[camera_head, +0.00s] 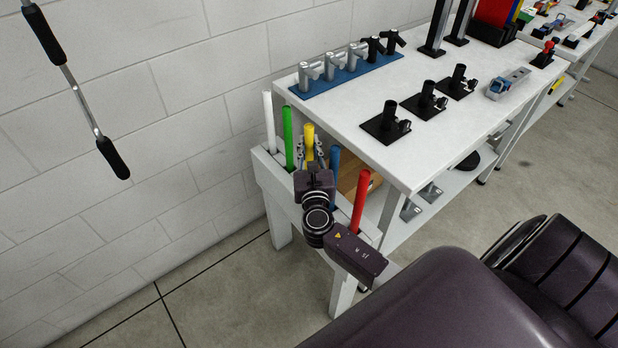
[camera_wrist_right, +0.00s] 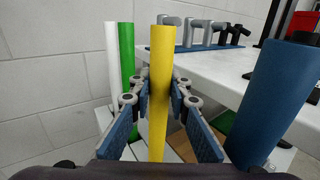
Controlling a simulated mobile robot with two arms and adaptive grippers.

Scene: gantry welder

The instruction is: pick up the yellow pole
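The yellow pole (camera_head: 309,141) stands upright in a white rack (camera_head: 262,172) at the end of the workbench. My right gripper (camera_head: 311,153) is at the pole, with one finger on each side of it. In the right wrist view the yellow pole (camera_wrist_right: 160,70) rises between the blue-padded fingers (camera_wrist_right: 161,98), which look spread with gaps beside the pole. The pole's lower part is hidden by my gripper in the head view. My left gripper is not in view.
A green pole (camera_head: 288,135) and a white pole (camera_head: 269,120) stand left of the yellow one. A blue pole (camera_head: 334,172) and a red pole (camera_head: 361,195) stand to its right. The white table (camera_head: 345,115) with clamps is close behind; the wall is left.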

